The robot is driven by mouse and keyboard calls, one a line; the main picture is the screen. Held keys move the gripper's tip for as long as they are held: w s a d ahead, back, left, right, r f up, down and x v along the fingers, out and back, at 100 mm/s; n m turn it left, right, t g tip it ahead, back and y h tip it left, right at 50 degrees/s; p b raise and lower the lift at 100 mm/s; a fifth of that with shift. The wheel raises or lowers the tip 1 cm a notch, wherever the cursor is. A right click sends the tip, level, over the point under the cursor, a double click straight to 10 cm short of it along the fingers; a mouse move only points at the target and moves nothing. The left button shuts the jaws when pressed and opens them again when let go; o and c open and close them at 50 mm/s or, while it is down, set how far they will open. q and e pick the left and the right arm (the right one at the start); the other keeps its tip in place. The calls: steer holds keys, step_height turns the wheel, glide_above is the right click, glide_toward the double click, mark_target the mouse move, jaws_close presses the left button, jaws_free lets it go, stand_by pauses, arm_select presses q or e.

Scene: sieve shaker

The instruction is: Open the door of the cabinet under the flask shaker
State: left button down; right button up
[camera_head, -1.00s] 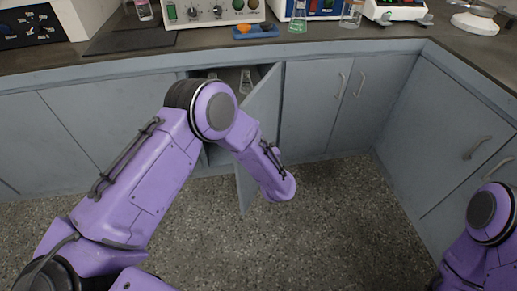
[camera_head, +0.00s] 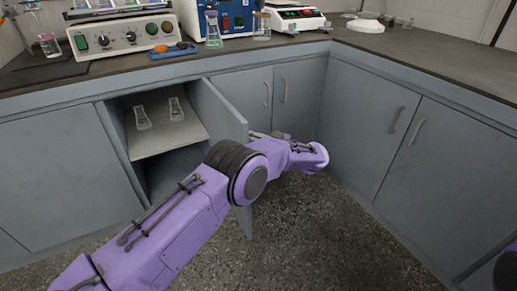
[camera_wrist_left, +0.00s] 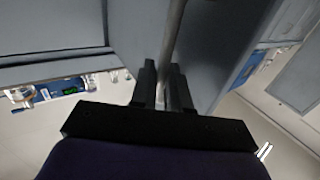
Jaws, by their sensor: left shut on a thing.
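The cabinet (camera_head: 158,169) under the white flask shaker with knobs (camera_head: 122,37) stands open. Its grey door (camera_head: 222,108) is swung well out towards me, hinged on the right side of the opening. Two clear flasks (camera_head: 143,118) stand on the shelf inside. My left arm reaches across in front of the door to its outer side. In the left wrist view my left gripper (camera_wrist_left: 163,82) is shut on the door's bar handle (camera_wrist_left: 173,45), beside the grey door panel. My right gripper is out of view.
The closed double doors (camera_head: 275,95) stand right of the open cabinet, and more cabinets (camera_head: 400,140) run along the right wall. A blue device (camera_head: 232,15) and a scale (camera_head: 295,17) stand on the counter. Speckled floor (camera_head: 330,250) is free in front.

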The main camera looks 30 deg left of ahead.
arm_select(q)
steer(key=shift+w+a+r+g, duration=0.15)
steer(key=shift+w+g, duration=0.15)
steer(key=shift+w, duration=0.15)
steer(key=shift+r, duration=0.1)
steer(key=c, duration=1.4)
jaws_free()
steer(key=shift+a, duration=0.1)
steer(key=shift+o, duration=0.2)
steer(key=d+b, duration=0.4)
steer(key=d, duration=0.7)
steer(key=shift+f, duration=0.2)
